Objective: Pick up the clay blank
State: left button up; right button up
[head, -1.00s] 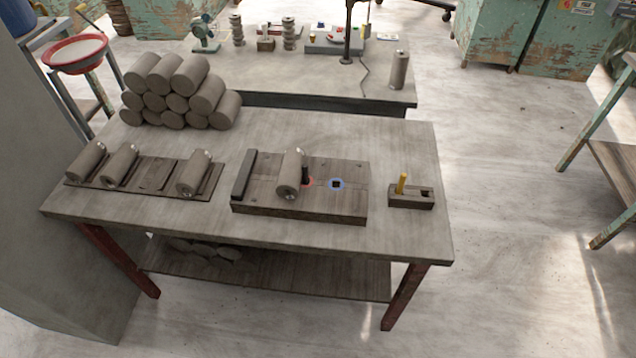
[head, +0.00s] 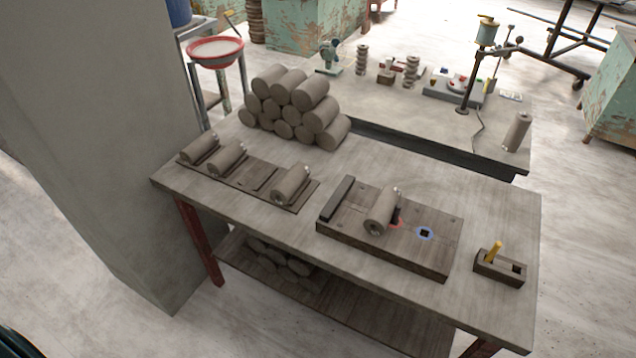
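Grey clay blanks are cylinders on the table. One clay blank (head: 381,211) lies on the wooden board fixture (head: 350,230), beside a dark peg and a red-marked spot; a blue-marked square hole is to its right. Three more blanks lie on a slatted rack at the left: one at the far left (head: 198,148), one beside it (head: 227,157) and one at the rack's right end (head: 292,184). Several are stacked in a pile (head: 290,107) behind the rack. Which one the task means, I cannot tell. Neither of my grippers shows.
The table (head: 480,220) has a small wooden block with a yellow peg (head: 493,252) at its right end. A second bench (head: 440,127) behind holds several tools and a lone cylinder (head: 517,131). A grey pillar (head: 100,130) stands close on the left. A lower shelf (head: 330,305) holds more cylinders.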

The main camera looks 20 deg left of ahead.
aim_at(236, 150)
jog(key=j+z, duration=0.15)
jog(key=j, duration=0.3)
jog(key=k+j+z, duration=0.2)
jog(key=j, duration=0.25)
jog(key=j+z, duration=0.15)
jog(key=j, duration=0.35)
jog(key=k+j+z, duration=0.15)
jog(key=j, duration=0.3)
jog(key=j+z, duration=0.2)
jog(key=j, duration=0.2)
jog(key=k, duration=0.05)
